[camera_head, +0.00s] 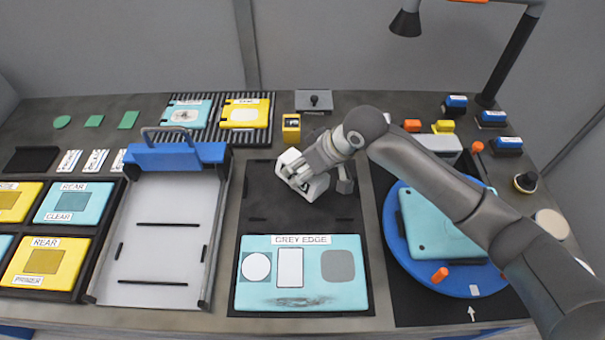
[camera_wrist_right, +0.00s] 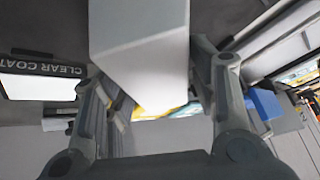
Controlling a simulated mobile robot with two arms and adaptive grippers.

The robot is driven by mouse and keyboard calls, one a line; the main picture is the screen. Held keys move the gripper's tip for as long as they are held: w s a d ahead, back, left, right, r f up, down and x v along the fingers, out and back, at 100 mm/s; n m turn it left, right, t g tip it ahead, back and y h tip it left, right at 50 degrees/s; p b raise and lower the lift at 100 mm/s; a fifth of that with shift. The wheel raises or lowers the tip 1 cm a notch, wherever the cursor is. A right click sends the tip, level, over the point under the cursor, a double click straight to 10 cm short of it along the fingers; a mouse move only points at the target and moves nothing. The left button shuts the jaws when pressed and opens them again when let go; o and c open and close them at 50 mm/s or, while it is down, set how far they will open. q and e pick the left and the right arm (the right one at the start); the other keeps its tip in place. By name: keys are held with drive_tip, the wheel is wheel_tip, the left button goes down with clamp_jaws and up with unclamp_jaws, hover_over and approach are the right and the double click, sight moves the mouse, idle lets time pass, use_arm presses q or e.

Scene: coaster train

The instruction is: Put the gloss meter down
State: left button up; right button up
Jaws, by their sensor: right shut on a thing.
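The gloss meter (camera_head: 301,180) is a white, box-shaped device in the head view, over the bare dark mat behind the light blue GREY EDGE panel (camera_head: 303,299). My right gripper (camera_head: 319,164) is shut on it from above and behind. In the right wrist view the gloss meter (camera_wrist_right: 145,65) fills the space between the two fingers and hides much of what lies beyond. Whether its underside touches the mat (camera_head: 262,207) cannot be told. My left gripper is not in view.
A yellow gauge (camera_head: 291,128) and a grey plate with a knob (camera_head: 314,101) stand behind the mat. A white tray with a blue clamp (camera_head: 176,155) is on the left. A blue turntable (camera_head: 402,262) with a teal panel is on the right, under my right arm.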

wheel_tip(320, 180, down, 3)
drive_tip(key=shift+w+a+p, duration=0.1)
drive_tip(key=shift+w+p, duration=0.05)
drive_tip(key=shift+p, duration=0.5)
drive_tip(key=shift+f, duration=0.2)
drive_tip(key=shift+f, duration=0.2)
drive_tip(key=o, duration=1.3)
drive_tip(key=shift+r, duration=0.1)
drive_tip(key=shift+r, duration=0.2)
drive_tip(key=b+v, duration=0.1)
drive_tip(key=v, duration=1)
drive_tip(key=shift+s+d+r, duration=0.25)
drive_tip(key=shift+d, duration=0.05)
